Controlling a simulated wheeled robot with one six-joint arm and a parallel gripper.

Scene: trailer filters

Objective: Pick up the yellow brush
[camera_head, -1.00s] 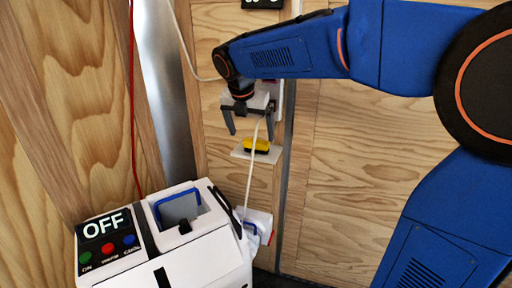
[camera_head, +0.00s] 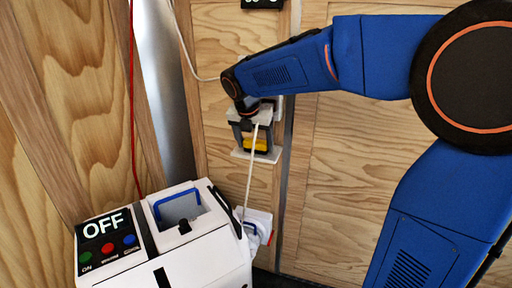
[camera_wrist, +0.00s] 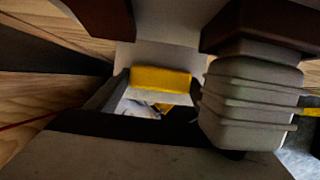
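The yellow brush (camera_head: 256,144) lies on a small white shelf (camera_head: 240,155) on the wooden wall. My gripper (camera_head: 254,146) has come down over it. Its two dark fingers are apart, one on each side of the brush, and the brush shows between them. Whether the fingers touch it cannot be told. In the wrist view the brush (camera_wrist: 160,79) is a yellow block near the middle, with a pale strip along its lower edge. Its underside is hidden.
A white machine (camera_head: 170,250) with an "OFF" display (camera_head: 104,224) and coloured buttons stands at the lower left. A pale cable (camera_head: 250,175) runs up from it in front of the shelf. A metal post (camera_head: 290,150) stands just right of the shelf.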

